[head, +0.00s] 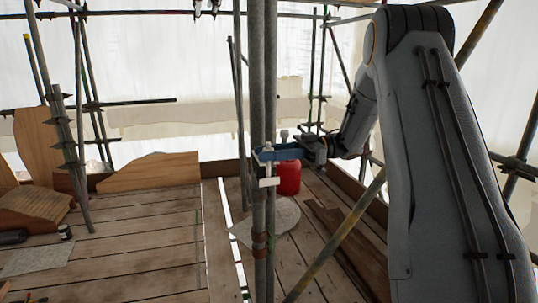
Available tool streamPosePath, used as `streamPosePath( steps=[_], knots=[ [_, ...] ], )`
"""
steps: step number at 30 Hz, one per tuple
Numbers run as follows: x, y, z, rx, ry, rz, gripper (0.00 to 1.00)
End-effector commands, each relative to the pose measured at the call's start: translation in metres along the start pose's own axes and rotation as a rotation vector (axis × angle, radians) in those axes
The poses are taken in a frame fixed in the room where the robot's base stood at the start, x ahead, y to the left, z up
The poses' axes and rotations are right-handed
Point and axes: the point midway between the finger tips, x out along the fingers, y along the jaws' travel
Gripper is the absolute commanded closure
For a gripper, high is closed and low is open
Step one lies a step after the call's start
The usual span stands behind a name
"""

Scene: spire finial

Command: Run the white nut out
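A blue clamp-like piece (286,153) sits across the pair of upright scaffold poles (264,90) at the middle of the head view. White parts (268,181) show at its left end, in front of the poles. They are small, and I cannot tell which of them is the white nut. My gripper (306,147) is just right of the poles, by the right end of the blue piece. It is small and dark here. I cannot tell whether its fingers are open or shut, or whether it touches the blue piece.
A red container (288,178) stands on the planks behind the poles. A grey sheet (268,222) lies near their foot. A diagonal pole (335,236) crosses on the right. Wooden boards (150,172) stand at left; the left planks (140,240) are mostly clear.

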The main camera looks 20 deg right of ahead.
Motion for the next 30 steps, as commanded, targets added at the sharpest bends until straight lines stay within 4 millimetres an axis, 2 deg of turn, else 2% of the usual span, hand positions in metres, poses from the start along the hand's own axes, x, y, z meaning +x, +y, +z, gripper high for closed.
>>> streamPosePath(
  steps=[1, 3, 22, 30],
  knots=[
    [0.0005, 0.0002, -0.0014, -0.003, -0.001, -0.001, 0.64],
    [0.0004, 0.0001, -0.0006, -0.002, -0.002, 0.000, 0.57],
    [-0.0002, 0.0000, 0.0025, 0.004, -0.004, 0.013, 0.57],
    [-0.0003, -0.0016, 0.0009, 0.006, -0.005, 0.181, 0.57]
  ],
)
